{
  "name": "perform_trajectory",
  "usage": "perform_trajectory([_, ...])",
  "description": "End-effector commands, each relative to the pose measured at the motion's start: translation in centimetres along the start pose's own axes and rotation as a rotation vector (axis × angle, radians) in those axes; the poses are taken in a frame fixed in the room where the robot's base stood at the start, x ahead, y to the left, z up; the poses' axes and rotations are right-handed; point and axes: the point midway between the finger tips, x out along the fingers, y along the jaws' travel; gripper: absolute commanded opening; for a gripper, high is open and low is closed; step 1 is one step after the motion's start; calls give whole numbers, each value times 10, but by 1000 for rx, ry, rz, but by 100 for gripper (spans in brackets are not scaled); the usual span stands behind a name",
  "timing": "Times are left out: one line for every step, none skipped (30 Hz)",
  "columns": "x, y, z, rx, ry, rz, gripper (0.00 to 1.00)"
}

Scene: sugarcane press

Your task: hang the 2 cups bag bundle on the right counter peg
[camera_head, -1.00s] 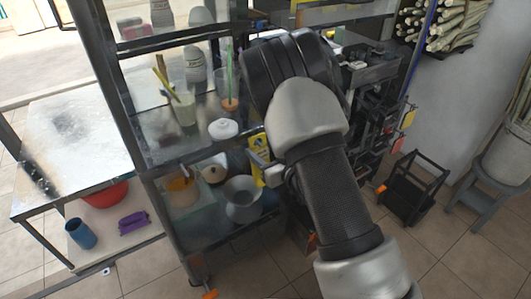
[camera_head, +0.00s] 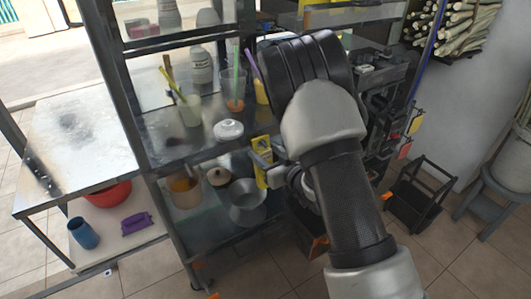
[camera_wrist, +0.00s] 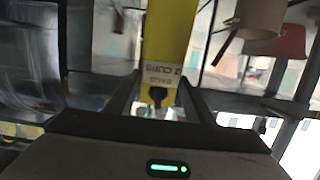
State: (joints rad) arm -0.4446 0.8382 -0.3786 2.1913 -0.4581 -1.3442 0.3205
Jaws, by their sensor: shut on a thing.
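The 2 cups bag bundle (camera_wrist: 165,40) is a yellow strip with a white label and a dark hole near its gripped end. It fills the top middle of the wrist view, its label upside down. In the head view the yellow bundle (camera_head: 262,152) shows at the left of my arm, in front of the shelf unit. My gripper (camera_wrist: 158,98) is shut on the holed end of the bundle. My gripper (camera_head: 274,163) is partly visible beside it in the head view. I cannot make out the right counter peg; my arm covers part of the counter.
The shelf unit (camera_head: 163,150) holds cups with straws, a white lidded pot (camera_head: 228,131) and a metal pot (camera_head: 246,203). A yellow piece (camera_head: 416,122) and a red piece (camera_head: 405,149) hang right of the press. A black rack (camera_head: 416,192) stands on the floor.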

Motion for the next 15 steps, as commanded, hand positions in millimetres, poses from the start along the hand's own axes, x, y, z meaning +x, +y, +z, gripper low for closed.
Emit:
perform_trajectory([0,0,0,0,1,0,28])
perform_trajectory([0,0,0,0,1,0,28])
perform_trajectory([0,0,0,0,1,0,51])
perform_trajectory([0,0,0,0,1,0,56])
perform_trajectory([0,0,0,0,1,0,62])
perform_trajectory([0,0,0,0,1,0,68])
perform_trajectory([0,0,0,0,1,0,70])
perform_trajectory([0,0,0,0,1,0,70])
perform_trajectory([0,0,0,0,1,0,70])
perform_trajectory([0,0,0,0,1,0,70])
perform_trajectory([0,0,0,0,1,0,70])
perform_trajectory([0,0,0,0,1,0,70])
perform_trajectory([0,0,0,0,-1,0,70])
perform_trajectory([0,0,0,0,-1,0,70])
perform_trajectory([-1,0,0,0,-1,0,70])
